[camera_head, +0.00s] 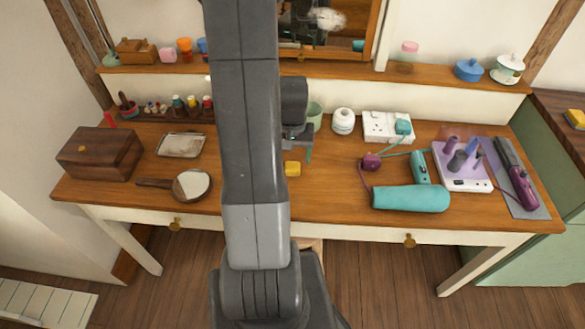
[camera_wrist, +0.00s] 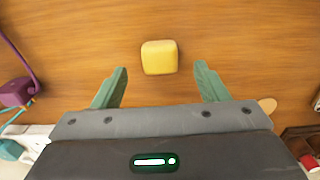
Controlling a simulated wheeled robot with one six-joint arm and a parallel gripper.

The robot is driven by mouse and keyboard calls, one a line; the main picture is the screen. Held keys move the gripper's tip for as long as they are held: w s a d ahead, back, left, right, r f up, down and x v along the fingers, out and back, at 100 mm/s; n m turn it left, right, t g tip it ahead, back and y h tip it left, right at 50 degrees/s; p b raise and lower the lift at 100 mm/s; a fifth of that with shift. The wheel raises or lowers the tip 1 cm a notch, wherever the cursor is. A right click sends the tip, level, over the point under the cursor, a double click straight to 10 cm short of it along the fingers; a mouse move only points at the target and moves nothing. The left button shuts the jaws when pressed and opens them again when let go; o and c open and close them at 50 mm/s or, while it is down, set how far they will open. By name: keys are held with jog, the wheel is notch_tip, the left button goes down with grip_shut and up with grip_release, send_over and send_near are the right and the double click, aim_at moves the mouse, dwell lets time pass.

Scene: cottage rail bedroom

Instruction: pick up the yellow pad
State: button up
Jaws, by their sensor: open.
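A small yellow pad (camera_wrist: 159,57) lies flat on the wooden tabletop in the wrist view, just past and between the tips of my gripper's two green fingers. The fingers are spread, with a gap on either side of the pad, and nothing is held. In the head view the pad (camera_head: 292,170) shows beside my arm, near the middle of the desk, partly hidden by the arm. My gripper (camera_head: 300,150) is above the desk just behind it, mostly hidden behind my arm.
The desk (camera_head: 335,190) is bare around the pad. To the right are a teal hair dryer (camera_head: 410,198), a purple plug (camera_head: 371,161) with cords, and a white socket block (camera_head: 386,127). To the left are a hand mirror (camera_head: 190,184) and a wooden box (camera_head: 100,153). Another yellow item (camera_head: 575,118) sits far right.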

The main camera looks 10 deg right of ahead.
aim_at(292, 165)
jog(key=shift+f, duration=1.75)
jog(key=shift+c, duration=0.2)
jog(key=c, duration=1)
jog(key=shift+r, duration=0.1)
notch_tip(292, 165, up, 10)
jog(key=shift+f, duration=0.1)
